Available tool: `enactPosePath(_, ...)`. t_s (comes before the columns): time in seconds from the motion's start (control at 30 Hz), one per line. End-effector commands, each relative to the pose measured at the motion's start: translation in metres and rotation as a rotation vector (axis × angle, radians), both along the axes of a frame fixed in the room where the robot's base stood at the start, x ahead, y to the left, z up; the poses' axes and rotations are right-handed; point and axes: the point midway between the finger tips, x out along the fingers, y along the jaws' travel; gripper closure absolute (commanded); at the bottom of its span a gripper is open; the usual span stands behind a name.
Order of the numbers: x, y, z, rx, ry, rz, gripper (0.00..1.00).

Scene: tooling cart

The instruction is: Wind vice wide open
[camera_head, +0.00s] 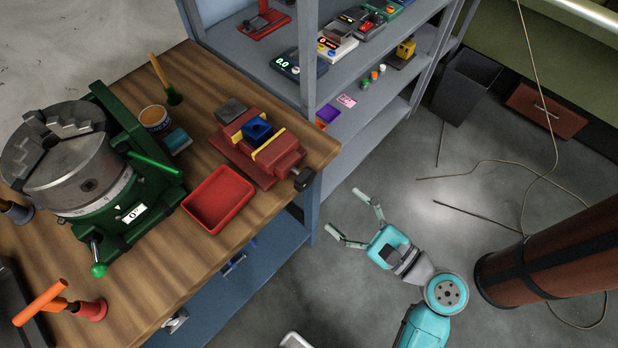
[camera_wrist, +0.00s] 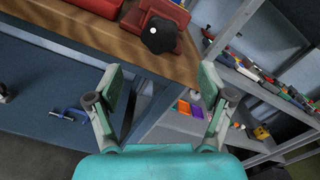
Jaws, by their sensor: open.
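The red vice (camera_head: 276,172) stands on the wooden cart top near its right corner. A blue block (camera_head: 257,130) sits between its two yellow jaw faces; I cannot tell whether both touch it. The vice's dark knob (camera_head: 303,179) sticks out past the cart edge at the near right end. In the wrist view the knob (camera_wrist: 160,36) is at the top centre, with a white dot on its face, beyond my fingertips. My gripper (camera_head: 347,211) is open and empty in the air right of the cart, its fingers pointing toward the knob and apart from it.
A red tray (camera_head: 219,199) lies beside the vice. A green rotary table with a chuck (camera_head: 62,158) fills the cart's left side. A grey shelf unit (camera_head: 310,80) with small devices stands behind. A brown column (camera_head: 555,250) stands right of my arm.

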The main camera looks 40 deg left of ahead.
Motion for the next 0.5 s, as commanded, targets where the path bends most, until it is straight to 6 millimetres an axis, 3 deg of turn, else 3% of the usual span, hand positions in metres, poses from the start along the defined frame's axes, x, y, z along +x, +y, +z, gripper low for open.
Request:
enactPosePath(0.17, 0.001, 0.013, 0.001, 0.001, 0.002, 0.005, 0.2)
enactPosePath(0.5, 0.004, 0.067, 0.001, 0.0, 0.0, 0.004, 0.2)
